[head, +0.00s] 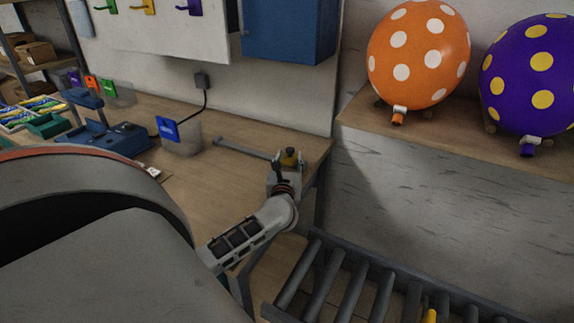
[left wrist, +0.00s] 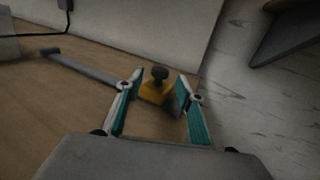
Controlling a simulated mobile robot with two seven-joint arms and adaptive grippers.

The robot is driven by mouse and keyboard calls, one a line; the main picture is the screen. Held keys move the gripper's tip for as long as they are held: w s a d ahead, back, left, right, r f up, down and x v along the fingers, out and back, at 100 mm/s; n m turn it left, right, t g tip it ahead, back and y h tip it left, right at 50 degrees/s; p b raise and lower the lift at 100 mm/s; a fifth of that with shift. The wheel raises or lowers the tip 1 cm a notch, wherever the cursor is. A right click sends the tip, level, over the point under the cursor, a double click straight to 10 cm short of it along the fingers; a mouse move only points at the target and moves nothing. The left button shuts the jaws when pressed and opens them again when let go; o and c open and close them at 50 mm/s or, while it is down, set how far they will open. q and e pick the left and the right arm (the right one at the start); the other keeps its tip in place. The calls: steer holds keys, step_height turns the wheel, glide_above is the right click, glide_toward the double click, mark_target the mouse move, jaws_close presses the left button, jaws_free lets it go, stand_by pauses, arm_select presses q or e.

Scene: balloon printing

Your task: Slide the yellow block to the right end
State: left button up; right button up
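The yellow block (left wrist: 155,91), with a dark round knob on top, sits on a grey rail (left wrist: 82,69) on the wooden table. In the head view the block (head: 290,158) is at the rail's right end, near the table's right edge. My left gripper (left wrist: 160,84) is open, its two teal-lined fingers on either side of the block. The left fingertip is close to the block; whether either finger touches it I cannot tell. The left gripper also shows in the head view (head: 286,161), partly hiding the block. My right gripper is not in view.
A roller conveyor (head: 350,285) stands below the table's right side. A shelf (head: 360,120) at the right holds an orange (head: 419,55) and a purple (head: 530,75) dotted balloon. Bare table lies left of the gripper.

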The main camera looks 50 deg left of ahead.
arm_select(q)
steer(key=v, duration=0.7)
steer(key=shift+s, duration=0.1)
stand_by(0.4)
